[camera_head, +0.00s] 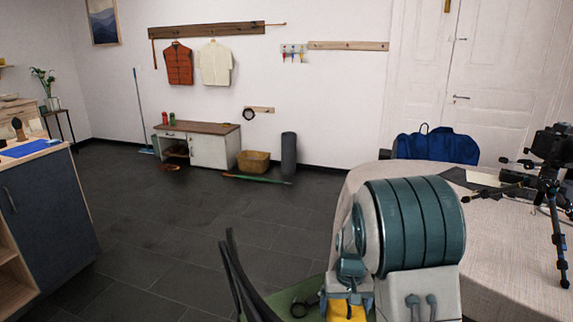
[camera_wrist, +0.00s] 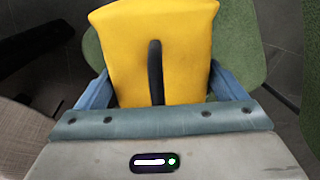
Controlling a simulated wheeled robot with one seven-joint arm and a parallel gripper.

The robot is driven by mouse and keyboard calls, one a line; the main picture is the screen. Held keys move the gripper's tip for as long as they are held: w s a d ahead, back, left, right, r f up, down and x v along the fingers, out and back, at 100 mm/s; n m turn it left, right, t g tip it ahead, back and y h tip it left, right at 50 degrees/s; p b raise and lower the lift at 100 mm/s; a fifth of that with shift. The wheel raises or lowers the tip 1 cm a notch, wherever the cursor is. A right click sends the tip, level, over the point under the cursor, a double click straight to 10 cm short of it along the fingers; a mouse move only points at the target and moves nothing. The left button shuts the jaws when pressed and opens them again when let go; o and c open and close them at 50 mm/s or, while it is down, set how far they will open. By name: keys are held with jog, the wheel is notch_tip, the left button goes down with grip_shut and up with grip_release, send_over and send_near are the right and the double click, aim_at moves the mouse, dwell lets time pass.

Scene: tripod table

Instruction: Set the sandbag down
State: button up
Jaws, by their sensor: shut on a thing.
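The yellow sandbag (camera_wrist: 190,45) with a dark strap down its middle fills the upper middle of the wrist view. My gripper (camera_wrist: 160,85) is shut on it, with one blue finger at each side. In the head view only a small yellow part of the sandbag (camera_head: 345,311) shows at the bottom, below my wrist; my arm hides the rest. A green surface (camera_wrist: 243,40) lies behind and below the bag in the wrist view. I cannot tell whether the bag touches it. A black tripod (camera_head: 550,185) stands on the cloth-covered table (camera_head: 505,245) at the right.
A blue bag (camera_head: 437,146) is at the table's far side. Dark curved bars (camera_head: 240,275) rise beside the green surface. A dark cabinet (camera_head: 45,215) stands at the left. A low white bench (camera_head: 213,150) and a basket (camera_head: 253,162) stand by the wall. The middle floor is clear.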

jog(key=r+p, duration=0.2)
jog(key=p, duration=0.1)
jog(key=r+p, duration=0.2)
jog(key=p, duration=0.2)
jog(key=s+r+p, duration=0.1)
jog(key=r+p, duration=0.1)
jog(key=p, duration=0.1)
jog(key=r+p, duration=0.1)
jog(key=p, duration=0.1)
jog(key=s+r+p, duration=0.1)
jog(key=p, duration=0.2)
jog(key=shift+r, duration=0.2)
jog(key=shift+p, duration=0.3)
